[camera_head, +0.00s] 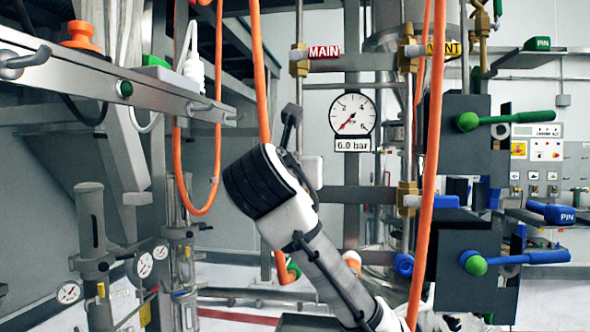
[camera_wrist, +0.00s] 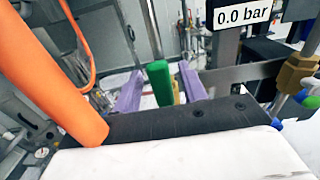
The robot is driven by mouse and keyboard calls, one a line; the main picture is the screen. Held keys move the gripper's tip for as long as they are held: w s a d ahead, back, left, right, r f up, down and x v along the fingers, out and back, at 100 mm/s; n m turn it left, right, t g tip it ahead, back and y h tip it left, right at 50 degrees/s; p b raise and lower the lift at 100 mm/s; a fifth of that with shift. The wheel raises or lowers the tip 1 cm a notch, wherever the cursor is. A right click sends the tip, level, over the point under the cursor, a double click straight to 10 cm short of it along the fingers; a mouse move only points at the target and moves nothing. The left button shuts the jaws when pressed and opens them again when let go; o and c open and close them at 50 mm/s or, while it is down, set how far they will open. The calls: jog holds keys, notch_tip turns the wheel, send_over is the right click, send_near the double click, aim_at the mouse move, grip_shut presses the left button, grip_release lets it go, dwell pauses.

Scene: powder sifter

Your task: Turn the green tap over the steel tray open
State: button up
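A green, upright, rod-like handle (camera_wrist: 160,84) stands between the two purple fingers of my gripper (camera_wrist: 160,74) in the wrist view. Narrow gaps show on both sides of it, so the fingers look open around it; how deep it sits between them is hard to tell. In the head view my gripper (camera_head: 262,185) is a white and black block in mid picture; its fingers and the handle are hidden behind it. A small green part (camera_head: 293,270) shows low behind my arm; I cannot tell whether it belongs to the tap. I cannot make out the steel tray.
An orange hose (camera_head: 262,80) hangs close by my gripper, and it looms large at left in the wrist view (camera_wrist: 50,75). Another orange hose (camera_head: 428,170) runs down at right. A pressure gauge (camera_head: 352,113) and green-handled valve (camera_head: 510,118) are right. A steel rail (camera_head: 90,75) is at left.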

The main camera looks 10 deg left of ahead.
jog(key=s+b, duration=0.5)
jog(key=s, duration=0.8)
jog(key=shift+s+a, duration=0.2)
jog(key=shift+s, duration=0.2)
